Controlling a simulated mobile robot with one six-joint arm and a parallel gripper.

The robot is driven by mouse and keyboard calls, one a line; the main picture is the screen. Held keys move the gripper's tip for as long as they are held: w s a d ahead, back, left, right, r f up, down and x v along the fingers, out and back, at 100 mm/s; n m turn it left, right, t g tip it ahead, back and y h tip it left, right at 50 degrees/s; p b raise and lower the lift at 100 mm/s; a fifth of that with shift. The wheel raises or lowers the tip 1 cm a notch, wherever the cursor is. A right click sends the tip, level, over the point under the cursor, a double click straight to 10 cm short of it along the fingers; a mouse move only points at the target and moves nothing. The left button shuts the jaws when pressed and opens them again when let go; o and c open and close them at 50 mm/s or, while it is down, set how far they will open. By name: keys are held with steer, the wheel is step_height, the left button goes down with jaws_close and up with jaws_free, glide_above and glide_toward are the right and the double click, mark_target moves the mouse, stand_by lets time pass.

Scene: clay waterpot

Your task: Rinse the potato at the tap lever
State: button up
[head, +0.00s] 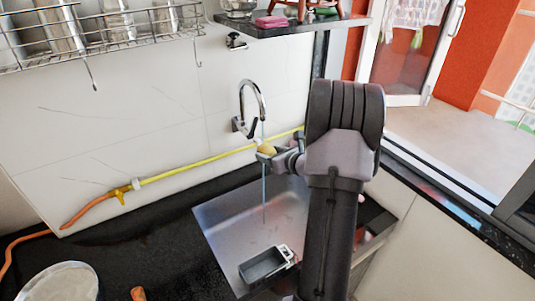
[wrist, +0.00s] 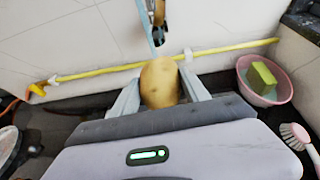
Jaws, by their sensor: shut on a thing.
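The yellow-brown potato (head: 266,148) is held in my gripper (head: 268,154), just below the tap's spout. In the wrist view the potato (wrist: 160,83) sits between the two grey fingers of my gripper (wrist: 160,88), which are shut on it. The chrome tap (head: 250,88) is on the white tiled wall, with a dark lever (head: 251,128) beside the spout. A thin bluish water stream (head: 264,200) runs from the spout past the potato into the sink. In the wrist view the stream (wrist: 145,22) comes down onto or just behind the potato's top.
The steel sink (head: 225,222) lies below, with a grey open box (head: 262,264) in it. A yellow pipe (head: 190,168) runs along the wall behind. The wrist view shows a pink bowl (wrist: 243,88) with a sponge (wrist: 263,74), and a brush (wrist: 295,136). A shelf (head: 290,28) overhangs above.

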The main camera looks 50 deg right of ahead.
steer(key=s+a+b, duration=0.3)
steer(key=a, duration=0.4)
steer(key=shift+s, duration=0.25)
steer(key=shift+a+r, duration=0.1)
steer(key=shift+a, duration=0.05)
stand_by(1.1)
steer(key=s+a+r+p, duration=0.1)
steer(key=s+a+r, duration=0.1)
steer(key=a+r, duration=0.2)
steer(key=shift+a+p, duration=0.25)
steer(key=shift+p, duration=0.15)
stand_by(0.3)
